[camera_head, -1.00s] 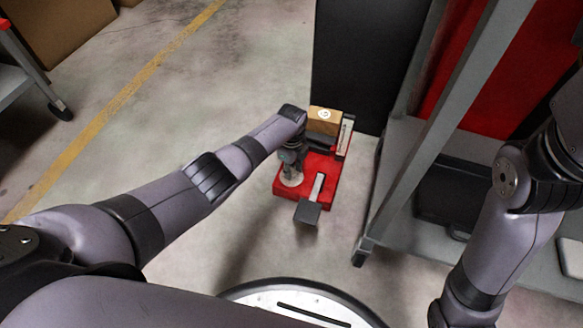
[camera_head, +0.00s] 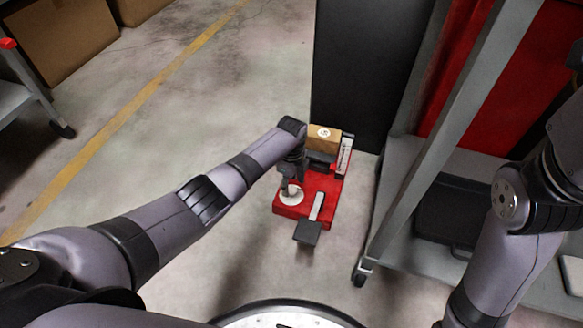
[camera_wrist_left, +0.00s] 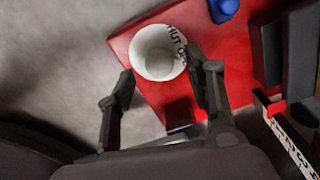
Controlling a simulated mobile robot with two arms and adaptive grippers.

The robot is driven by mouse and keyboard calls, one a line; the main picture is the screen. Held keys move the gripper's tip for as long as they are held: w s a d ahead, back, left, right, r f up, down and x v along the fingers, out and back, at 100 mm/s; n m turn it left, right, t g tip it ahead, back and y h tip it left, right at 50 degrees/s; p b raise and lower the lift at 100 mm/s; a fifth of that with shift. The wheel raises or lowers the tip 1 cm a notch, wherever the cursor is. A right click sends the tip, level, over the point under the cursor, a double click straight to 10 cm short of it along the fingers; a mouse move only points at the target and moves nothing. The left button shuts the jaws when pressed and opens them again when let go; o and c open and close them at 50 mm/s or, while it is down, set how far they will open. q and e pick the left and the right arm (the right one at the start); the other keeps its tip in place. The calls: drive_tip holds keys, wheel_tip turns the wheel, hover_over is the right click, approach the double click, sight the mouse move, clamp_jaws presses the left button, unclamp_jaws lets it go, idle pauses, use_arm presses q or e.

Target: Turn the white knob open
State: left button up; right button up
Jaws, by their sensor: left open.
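The white knob (camera_head: 292,196) sits on the near left part of a red base (camera_head: 319,208) standing on the floor. In the left wrist view the round white knob (camera_wrist_left: 150,38) has dark lettering at its right edge, partly hidden by a finger. My left gripper (camera_head: 289,185) reaches down over the knob in the head view. In the left wrist view my left gripper (camera_wrist_left: 160,67) is open, with one finger to each side of the knob. The right finger overlaps the knob's edge; contact cannot be told. My right arm shows at the right, its gripper out of view.
The red base carries a wooden block (camera_head: 322,139), a lettered upright strip (camera_head: 345,157) and a dark pedal-like plate (camera_head: 308,233). A blue part (camera_wrist_left: 228,7) shows in the wrist view. A dark panel (camera_head: 360,70) stands behind, and a grey wheeled frame (camera_head: 430,130) close on the right. Floor is free left.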

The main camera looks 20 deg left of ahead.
sight(291, 189)
use_arm(q)
wheel_tip(291, 189, up, 10)
drive_tip(key=shift+f, duration=0.2)
idle(0.5)
